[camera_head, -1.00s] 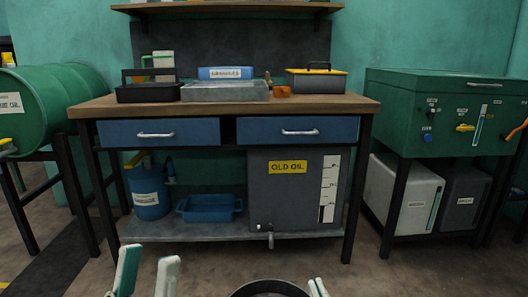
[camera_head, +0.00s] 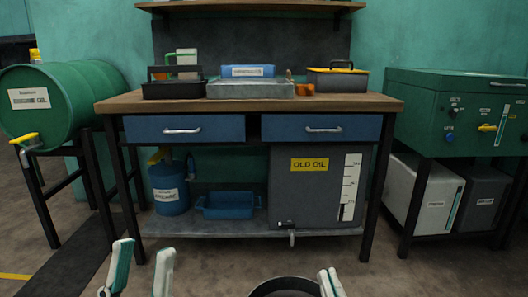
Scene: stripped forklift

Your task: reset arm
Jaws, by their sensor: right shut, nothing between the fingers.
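My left gripper (camera_head: 140,266) shows at the bottom left of the head view. Its two white and green fingers point up with a clear gap between them, and I see nothing in the gap. My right gripper (camera_head: 329,282) shows at the bottom centre-right. Its fingertips are close together and hold nothing. The rest of both arms is below the picture edge. A dark round rim (camera_head: 284,284) lies at the bottom edge, just left of the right gripper; most of it is cut off.
A workbench (camera_head: 255,104) with two blue drawers stands ahead, a grey old oil tank (camera_head: 318,215) on its lower shelf. A green drum (camera_head: 65,112) lies on a stand at left. A green cabinet (camera_head: 430,115) stands at right.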

